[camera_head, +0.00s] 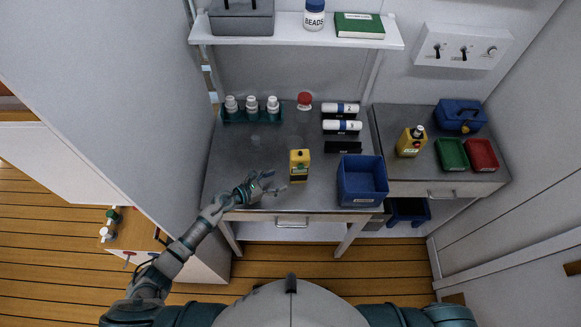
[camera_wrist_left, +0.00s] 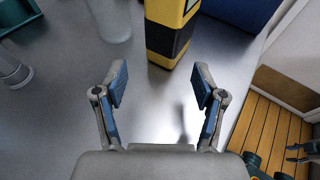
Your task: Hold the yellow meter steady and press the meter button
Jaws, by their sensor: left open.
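The yellow meter (camera_head: 299,162), a yellow block with a dark band, stands upright near the front middle of the grey bench. Its lower part also shows in the left wrist view (camera_wrist_left: 166,40), beyond my fingertips. My left gripper (camera_head: 266,186) is open and empty, just left of and nearer than the meter, not touching it. In the left wrist view its two blue-padded fingers (camera_wrist_left: 160,85) are spread apart. The meter's button cannot be made out. Part of what looks like my right gripper (camera_wrist_left: 303,152) shows at the wrist view's right edge, too dark to judge.
A blue bin (camera_head: 362,185) stands right of the meter. A rack of white-capped bottles (camera_head: 252,112), a red-topped item (camera_head: 304,100) and white cylinders (camera_head: 341,125) are behind. A clear cylinder (camera_wrist_left: 110,20) stands left of the meter. Another yellow container (camera_head: 410,143) sits on the right cabinet.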

